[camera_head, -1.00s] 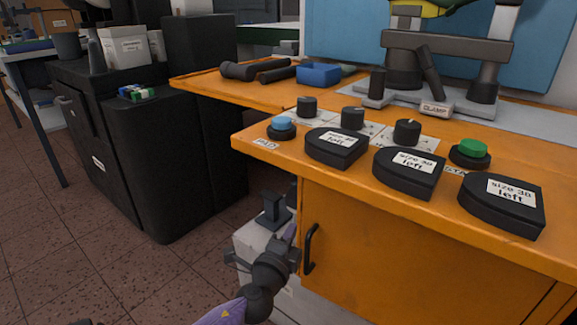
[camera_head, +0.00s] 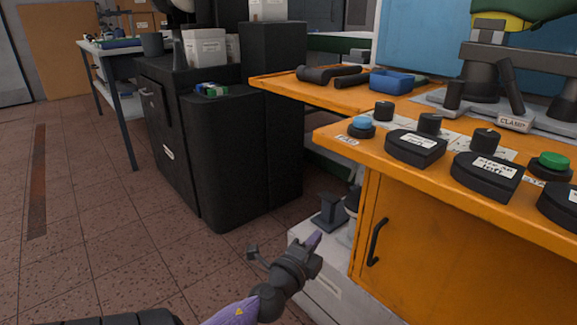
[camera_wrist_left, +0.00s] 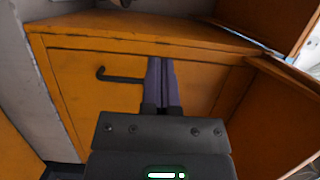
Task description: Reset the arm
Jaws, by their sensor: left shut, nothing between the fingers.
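My left arm comes in from the bottom in the head view, with the left gripper (camera_head: 313,240) low in front of the orange bench. In the left wrist view the two purple fingers of the left gripper (camera_wrist_left: 161,80) lie together with nothing between them. They point toward an orange cabinet door with a dark handle (camera_wrist_left: 118,77); the handle also shows in the head view (camera_head: 376,242). The gripper is apart from the handle. My right gripper is not in view.
The tiled floor (camera_head: 90,230) at left is clear.

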